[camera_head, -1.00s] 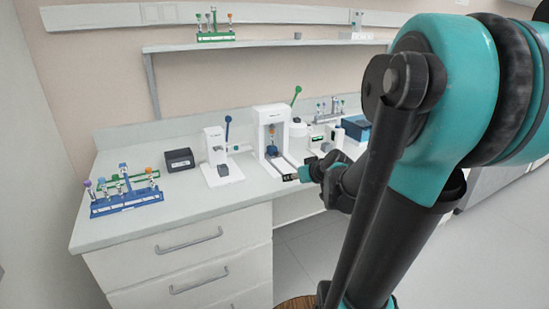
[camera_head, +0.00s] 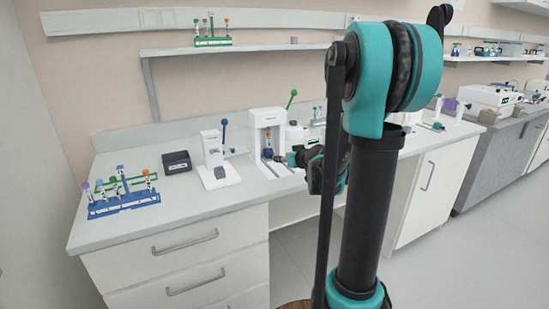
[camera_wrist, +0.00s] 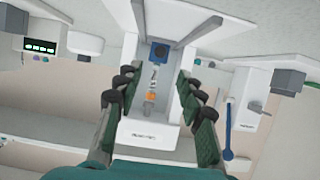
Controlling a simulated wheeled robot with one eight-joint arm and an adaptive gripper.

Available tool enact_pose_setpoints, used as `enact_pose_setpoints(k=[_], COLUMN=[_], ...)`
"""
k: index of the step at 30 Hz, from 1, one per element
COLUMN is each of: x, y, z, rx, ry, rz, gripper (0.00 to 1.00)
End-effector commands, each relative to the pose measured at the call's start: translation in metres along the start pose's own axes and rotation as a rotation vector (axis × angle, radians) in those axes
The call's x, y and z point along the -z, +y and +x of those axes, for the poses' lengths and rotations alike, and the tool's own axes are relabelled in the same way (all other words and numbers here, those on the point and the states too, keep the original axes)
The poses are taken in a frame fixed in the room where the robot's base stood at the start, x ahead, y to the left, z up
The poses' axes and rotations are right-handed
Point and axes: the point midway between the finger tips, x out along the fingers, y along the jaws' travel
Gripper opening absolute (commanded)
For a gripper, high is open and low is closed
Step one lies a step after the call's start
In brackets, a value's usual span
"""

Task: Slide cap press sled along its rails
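The white cap press (camera_head: 256,130) with a green lever stands on the bench and holds a tube with an orange cap (camera_wrist: 152,97). The tube stands in a blue block on the sled (camera_wrist: 159,52), which is inside the press frame on pale rails (camera_head: 285,171). In the wrist view the press appears upside down. My gripper (camera_wrist: 155,100) is open, its two dark fingers apart on either side of the tube in that view. In the head view my gripper (camera_head: 292,157) is at the press's front right. I cannot tell whether it touches anything.
A second white device (camera_head: 212,145) with a blue lever stands left of the press. A black box (camera_head: 177,161) and a blue tube rack (camera_head: 124,204) are farther left. A white bottle (camera_head: 296,134) stands close on the right.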

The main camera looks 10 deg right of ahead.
Motion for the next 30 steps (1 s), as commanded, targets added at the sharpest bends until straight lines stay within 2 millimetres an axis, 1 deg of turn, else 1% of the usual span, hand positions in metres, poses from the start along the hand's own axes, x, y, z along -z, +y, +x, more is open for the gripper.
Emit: enact_pose_setpoints(k=[1,9,15,21,30], x=[0.000,0.000,0.000,0.000,0.000], y=[0.000,0.000,0.000,0.000,0.000], z=[0.009,0.051,0.076,0.087,0.088], rx=[0.001,0.001,0.002,0.001,0.000], ry=[0.000,0.000,-0.001,0.000,0.000], rz=[0.000,0.000,-0.001,0.001,0.001], gripper=[0.39,0.39,0.39,0.39,0.39])
